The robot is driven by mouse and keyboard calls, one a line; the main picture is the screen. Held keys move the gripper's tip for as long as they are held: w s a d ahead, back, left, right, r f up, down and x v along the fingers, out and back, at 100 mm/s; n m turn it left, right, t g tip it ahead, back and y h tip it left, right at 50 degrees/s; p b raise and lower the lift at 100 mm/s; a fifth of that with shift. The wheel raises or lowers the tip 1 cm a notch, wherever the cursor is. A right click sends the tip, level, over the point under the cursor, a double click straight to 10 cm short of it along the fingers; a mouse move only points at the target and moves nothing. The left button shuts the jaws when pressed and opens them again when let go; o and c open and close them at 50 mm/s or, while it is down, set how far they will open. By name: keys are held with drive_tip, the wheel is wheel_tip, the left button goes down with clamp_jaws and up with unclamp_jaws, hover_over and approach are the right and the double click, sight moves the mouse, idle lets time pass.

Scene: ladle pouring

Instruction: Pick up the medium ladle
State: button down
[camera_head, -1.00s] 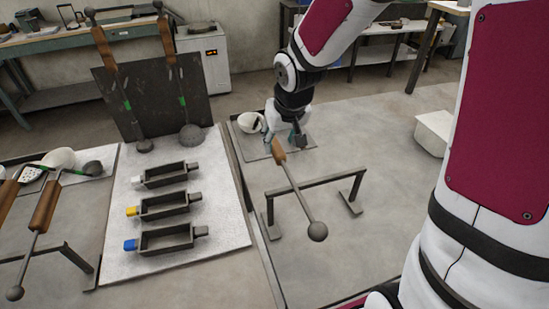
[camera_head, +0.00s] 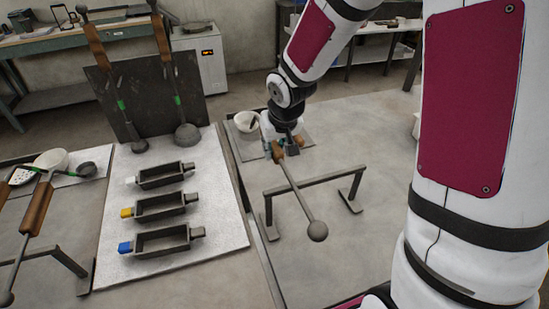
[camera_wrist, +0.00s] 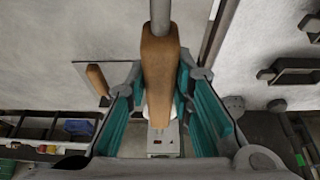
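A ladle with a wooden handle (camera_head: 278,152) and a grey rod rests across a low metal stand (camera_head: 315,183). Its round grey end (camera_head: 317,231) points toward the camera. The frames do not show for certain whether it is the medium one. My gripper (camera_head: 274,150) is at the far end of this handle. In the wrist view, the wooden handle (camera_wrist: 160,65) lies between the teal-padded fingers of my gripper (camera_wrist: 161,80), which are open on either side of it. Whether a finger touches the handle is unclear.
Two long ladles (camera_head: 176,85) lean on a dark board (camera_head: 140,75). Three moulds (camera_head: 166,240) lie on a pale slab (camera_head: 225,240) at left. Another ladle handle (camera_head: 36,210) rests on a left stand (camera_head: 70,262). A white cup (camera_head: 246,121) stands behind my gripper.

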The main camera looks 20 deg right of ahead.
drive_tip(key=shift+r, duration=0.1)
idle(0.3)
drive_tip(key=shift+r+p, duration=0.35)
drive_tip(key=shift+r, duration=0.95)
drive_tip(key=s+a+r+b, duration=0.2)
drive_tip(key=s+a, duration=0.8)
drive_tip(key=s, duration=0.2)
drive_tip(key=shift+s+r+b, duration=0.15)
drive_tip(key=shift+b, duration=0.25)
drive_tip(key=shift+a, duration=0.1)
